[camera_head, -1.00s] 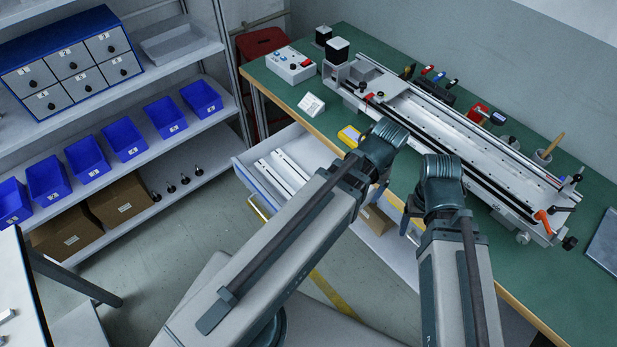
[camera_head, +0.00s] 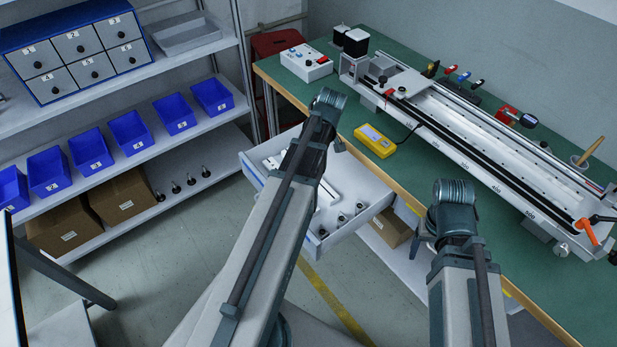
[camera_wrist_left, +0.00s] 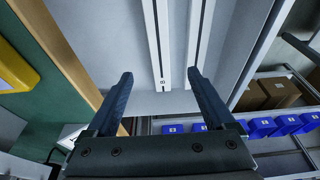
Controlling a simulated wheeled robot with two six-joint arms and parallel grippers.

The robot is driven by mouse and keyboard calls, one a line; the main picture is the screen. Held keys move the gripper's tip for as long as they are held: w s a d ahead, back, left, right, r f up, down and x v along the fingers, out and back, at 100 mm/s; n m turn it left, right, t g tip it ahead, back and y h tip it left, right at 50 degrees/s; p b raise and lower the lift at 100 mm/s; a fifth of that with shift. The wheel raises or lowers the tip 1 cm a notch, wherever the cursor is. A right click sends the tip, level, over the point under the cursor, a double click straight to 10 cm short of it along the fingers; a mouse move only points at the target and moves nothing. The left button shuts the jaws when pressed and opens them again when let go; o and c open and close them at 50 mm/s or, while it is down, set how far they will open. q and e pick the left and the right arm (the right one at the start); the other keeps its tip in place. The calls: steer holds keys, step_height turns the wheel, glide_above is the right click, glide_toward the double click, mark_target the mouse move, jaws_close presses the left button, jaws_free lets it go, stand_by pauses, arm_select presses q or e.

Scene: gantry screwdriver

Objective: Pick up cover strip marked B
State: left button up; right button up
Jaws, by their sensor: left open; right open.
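Two long white cover strips lie side by side in an open drawer (camera_head: 283,228). In the left wrist view, the left strip (camera_wrist_left: 157,40) has a small dark mark near its end, too small to read surely; the right strip (camera_wrist_left: 199,35) lies beside it. My left gripper (camera_wrist_left: 160,82) is open and empty, pointing down over the drawer, with its fingers on either side of the strips' near ends and apart from them. In the head view, its arm hides part of the strips. My right gripper (camera_head: 424,234) is open near the bench's front edge, partly hidden by its wrist.
The green bench (camera_head: 400,180) carries a long rail fixture (camera_head: 480,140), a yellow device (camera_head: 375,141) and a control box (camera_head: 306,63). Several small dark-topped parts (camera_head: 342,219) stand in the drawer. Shelves with blue bins (camera_head: 131,132) stand left.

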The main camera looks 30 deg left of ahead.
arm_select(q)
steer(key=b+x, duration=0.6)
steer(key=x, duration=0.1)
steer(key=shift+f, duration=0.25)
steer(key=b+x, duration=0.1)
steer(key=b, duration=0.1)
steer(key=b+x, duration=0.1)
steer(key=x, duration=0.1)
steer(key=b+x, duration=0.2)
steer(key=shift+d+f+b, duration=0.25)
steer(key=shift+d+b, duration=0.1)
steer(key=shift+r, duration=0.1)
jaws_close()
